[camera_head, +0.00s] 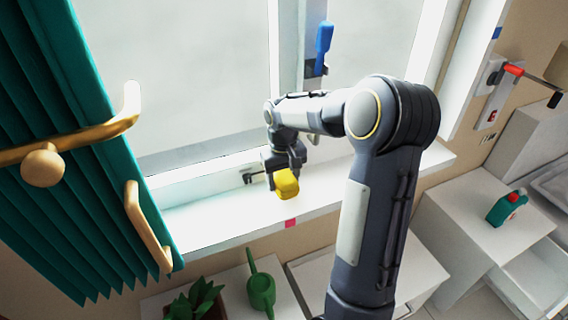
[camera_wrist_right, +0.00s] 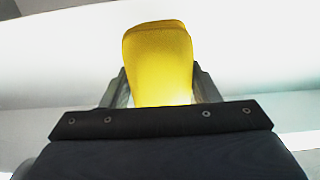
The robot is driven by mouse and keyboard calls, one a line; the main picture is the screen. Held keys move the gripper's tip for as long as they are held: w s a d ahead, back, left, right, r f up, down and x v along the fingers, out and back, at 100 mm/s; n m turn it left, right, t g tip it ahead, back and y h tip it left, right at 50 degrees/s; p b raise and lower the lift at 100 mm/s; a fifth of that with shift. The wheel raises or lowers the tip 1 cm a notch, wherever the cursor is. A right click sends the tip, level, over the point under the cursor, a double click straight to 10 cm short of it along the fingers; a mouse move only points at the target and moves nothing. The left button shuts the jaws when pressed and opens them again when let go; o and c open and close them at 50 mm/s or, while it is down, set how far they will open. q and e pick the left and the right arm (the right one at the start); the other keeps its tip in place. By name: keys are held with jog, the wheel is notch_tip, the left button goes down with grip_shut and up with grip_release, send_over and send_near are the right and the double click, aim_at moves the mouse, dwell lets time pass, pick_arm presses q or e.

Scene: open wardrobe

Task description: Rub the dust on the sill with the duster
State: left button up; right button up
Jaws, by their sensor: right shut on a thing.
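The duster (camera_head: 286,184) is a yellow block held over the white window sill (camera_head: 232,216) in the head view. My right gripper (camera_head: 280,166) is shut on it; in the right wrist view the yellow duster (camera_wrist_right: 158,65) sits between the two fingers of the gripper (camera_wrist_right: 160,88). I cannot tell whether the duster touches the sill. No dust can be made out on the visible sill; my arm hides part of its right side. My left gripper is not in view.
A teal curtain (camera_head: 75,130) with wooden fittings hangs at the left. A blue window handle (camera_head: 323,42) is above the sill. Below are a green watering can (camera_head: 261,290) and a plant (camera_head: 196,300). A pink mark (camera_head: 290,223) is on the sill's front edge.

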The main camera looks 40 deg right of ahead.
jog(key=shift+r+p, duration=0.95)
jog(key=shift+r, duration=0.65)
